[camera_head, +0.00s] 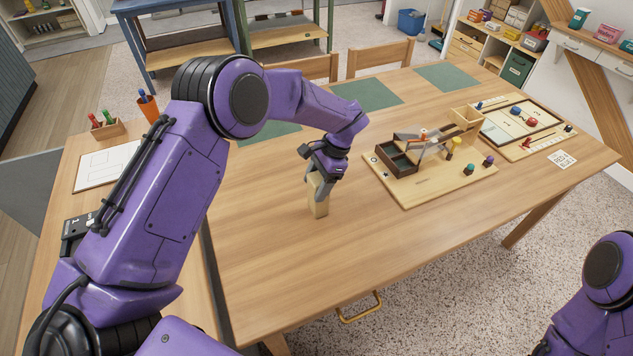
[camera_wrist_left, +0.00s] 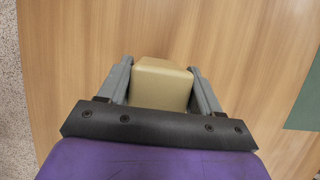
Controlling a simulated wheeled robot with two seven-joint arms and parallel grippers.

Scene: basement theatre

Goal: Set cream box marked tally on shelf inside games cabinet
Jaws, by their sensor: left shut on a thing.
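The cream box (camera_head: 318,205) is at the middle of the wooden table, below my left gripper (camera_head: 321,183). My left gripper is shut on the box from above. In the left wrist view the box (camera_wrist_left: 161,85) sits between the two grey fingers of the gripper (camera_wrist_left: 162,88). The box is upright; I cannot tell whether its base touches the table. No tally mark can be read on it. My right arm shows at the lower right, but its gripper is out of view. I cannot pick out the games cabinet for certain.
A wooden game board with a ramp and pegs (camera_head: 430,170) stands right of the box. Another board (camera_head: 518,122) lies beyond it. Green mats (camera_head: 367,92) lie along the far side. A pen holder (camera_head: 107,129) is at left. The table's front is clear.

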